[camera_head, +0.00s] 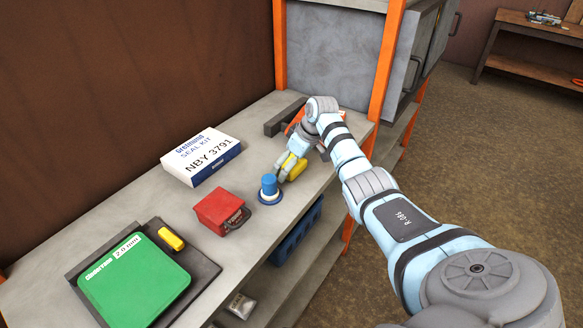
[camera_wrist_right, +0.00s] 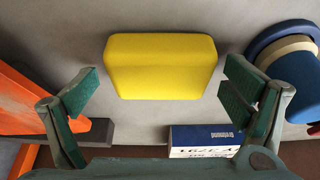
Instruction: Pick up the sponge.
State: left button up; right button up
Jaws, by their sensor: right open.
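The yellow sponge (camera_head: 298,168) lies on the grey workbench in the head view, partly hidden by my right gripper. In the right wrist view the whole sponge (camera_wrist_right: 161,66) shows, a rounded yellow block beyond and between the open fingertips. My right gripper (camera_head: 287,170) is over the bench at the sponge. In the wrist view its green-padded fingers (camera_wrist_right: 160,88) are wide apart, with gaps on both sides of the sponge, and hold nothing. My left gripper is not in view.
A blue cylinder on a round base (camera_head: 269,187) stands close beside the sponge. A red box (camera_head: 222,210), a white seal kit box (camera_head: 201,155) and a green case (camera_head: 134,283) sit along the bench (camera_head: 265,237). An orange object (camera_wrist_right: 38,108) and dark bar (camera_head: 284,118) are nearby.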

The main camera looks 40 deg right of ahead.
jog(key=shift+s+r, duration=0.1)
jog(key=shift+s, duration=0.05)
jog(key=c, duration=1.3)
jog(key=shift+r, duration=0.1)
jog(key=shift+c, duration=0.2)
notch_tip(320, 180, up, 20)
jog(key=p, duration=0.1)
